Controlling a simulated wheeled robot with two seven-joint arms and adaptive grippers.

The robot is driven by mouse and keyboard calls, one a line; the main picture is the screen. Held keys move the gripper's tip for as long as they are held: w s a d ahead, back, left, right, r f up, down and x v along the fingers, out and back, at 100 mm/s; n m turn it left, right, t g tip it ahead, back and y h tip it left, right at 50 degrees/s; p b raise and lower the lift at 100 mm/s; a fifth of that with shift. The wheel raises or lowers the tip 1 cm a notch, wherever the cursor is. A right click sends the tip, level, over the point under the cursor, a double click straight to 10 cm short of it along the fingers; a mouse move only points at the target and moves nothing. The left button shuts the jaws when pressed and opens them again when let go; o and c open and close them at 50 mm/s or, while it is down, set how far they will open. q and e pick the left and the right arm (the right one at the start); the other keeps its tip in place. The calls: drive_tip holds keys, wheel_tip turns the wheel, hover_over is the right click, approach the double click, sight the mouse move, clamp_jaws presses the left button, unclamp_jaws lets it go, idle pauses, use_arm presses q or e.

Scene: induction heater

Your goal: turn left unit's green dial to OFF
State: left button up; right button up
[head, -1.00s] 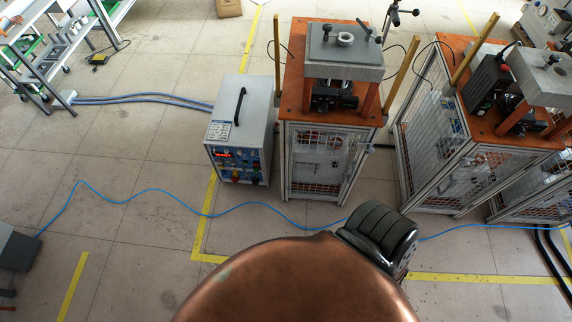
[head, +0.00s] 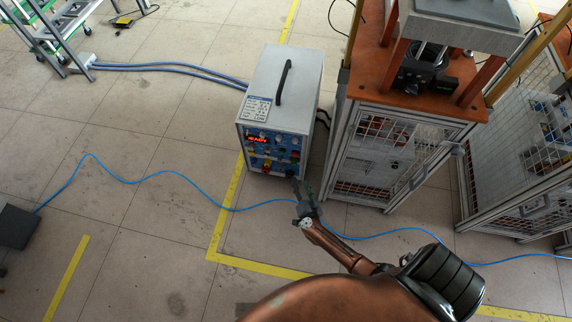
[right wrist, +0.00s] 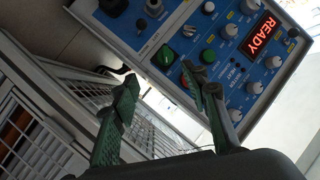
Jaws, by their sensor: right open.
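The left unit (head: 283,90) is a light grey box with a black top handle and a blue front panel (head: 258,163). Its red display (right wrist: 259,34) reads READY. A green dial (right wrist: 165,57) with a dark pointer sits on the panel in the right wrist view, just beyond the fingertips; its exact setting is too small to read. My right gripper (head: 300,188) is in front of the panel's lower right in the head view. It also shows in the right wrist view (right wrist: 160,80), open, with nothing between its fingers. My left gripper is not in view.
A wire-mesh frame (head: 390,150) with an orange top stands right of the unit, with a narrow gap between. A blue cable (head: 150,177) crosses the floor. Floor in front and to the left is mostly clear.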

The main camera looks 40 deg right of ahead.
sight(295, 164)
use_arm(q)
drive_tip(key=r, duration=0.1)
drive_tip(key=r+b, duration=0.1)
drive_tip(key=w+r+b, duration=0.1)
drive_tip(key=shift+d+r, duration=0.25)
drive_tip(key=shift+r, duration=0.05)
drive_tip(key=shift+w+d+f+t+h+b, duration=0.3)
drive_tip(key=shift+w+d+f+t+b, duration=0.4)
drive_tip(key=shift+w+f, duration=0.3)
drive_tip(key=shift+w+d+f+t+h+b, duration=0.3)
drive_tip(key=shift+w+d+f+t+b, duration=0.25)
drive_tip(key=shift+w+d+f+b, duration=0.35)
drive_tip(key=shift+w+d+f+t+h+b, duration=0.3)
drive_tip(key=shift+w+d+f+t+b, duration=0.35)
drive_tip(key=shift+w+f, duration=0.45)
use_arm(e)
drive_tip(key=w+d+f+m, duration=0.1)
drive_tip(key=w+d, duration=0.1)
drive_tip(key=w, duration=0.3)
drive_tip(key=w+d+f+m+g+h, duration=0.1)
drive_tip(key=w+d+m, duration=0.1)
drive_tip(key=w, duration=0.3)
drive_tip(key=shift+w+d+h, duration=0.25)
drive_tip(key=shift+d+h, duration=0.05)
drive_tip(key=shift+d, duration=0.1)
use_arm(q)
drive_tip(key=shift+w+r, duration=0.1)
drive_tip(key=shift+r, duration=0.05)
use_arm(e)
drive_tip(key=shift+c, duration=0.3)
